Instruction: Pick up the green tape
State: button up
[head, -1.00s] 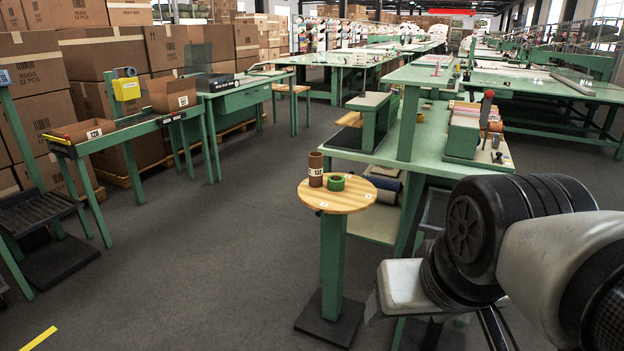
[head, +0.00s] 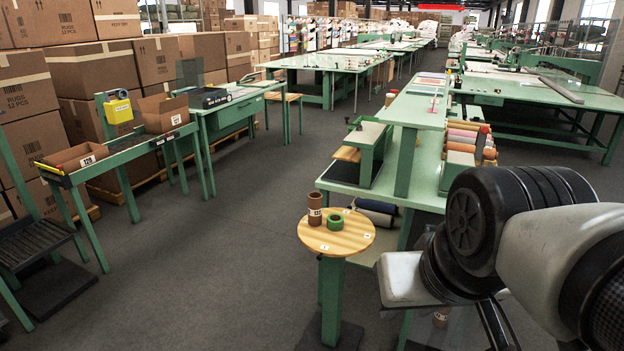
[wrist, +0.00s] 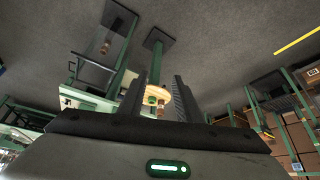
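The green tape (head: 335,223) is a roll lying flat on a small round wooden-topped stand (head: 318,241) in the head view. A taller brown tube (head: 315,210) with a white label stands upright just left of it. My gripper (wrist: 162,80) shows in the wrist view with its two dark fingers apart and nothing between them near the camera. The round wooden top also shows in the wrist view (wrist: 158,91), farther off beyond the fingers. The tape is too small to make out surely there. My arm fills the lower right of the head view, apart from the stand.
A green workbench (head: 424,165) with rolls (head: 470,140) stands right behind the stand. A green side table (head: 130,147) with cardboard boxes is at the left, before stacked cartons (head: 100,75). Grey floor (head: 220,260) left of the stand is clear.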

aim_at(334, 221)
jog(key=i+j+z, duration=0.25)
jog(key=i+j, duration=0.7)
jog(key=i+z, duration=0.1)
jog(key=i, duration=0.3)
jog(key=i+j+z, duration=0.15)
jog(key=i, duration=0.25)
